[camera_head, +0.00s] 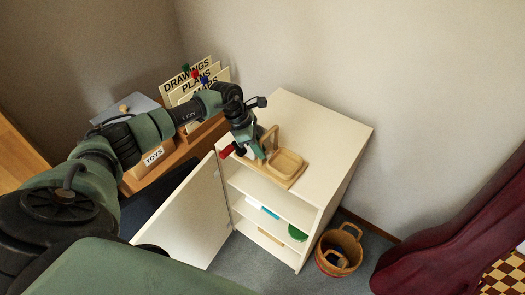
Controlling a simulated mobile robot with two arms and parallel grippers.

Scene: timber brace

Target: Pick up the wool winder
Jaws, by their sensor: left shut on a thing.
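The wool winder appears to be the light wooden piece (286,163) on top of the white cabinet, near its front edge. It has a flat base, a squarish dish and a short upright post. My left gripper (255,153) comes down from above at its left end, beside the post, and is shut on it. The fingertips are small and partly hidden, so the exact grip point is unclear. A small red part (227,151) shows just left of the gripper; I cannot tell what it belongs to. My right gripper is not in view.
The white cabinet (325,130) has clear top space behind and right. Its door (185,222) stands open, showing shelves with a green item (297,233). A basket (340,250) stands on the floor at right. Left are a box labelled TOYS (153,157) and a card file (190,82).

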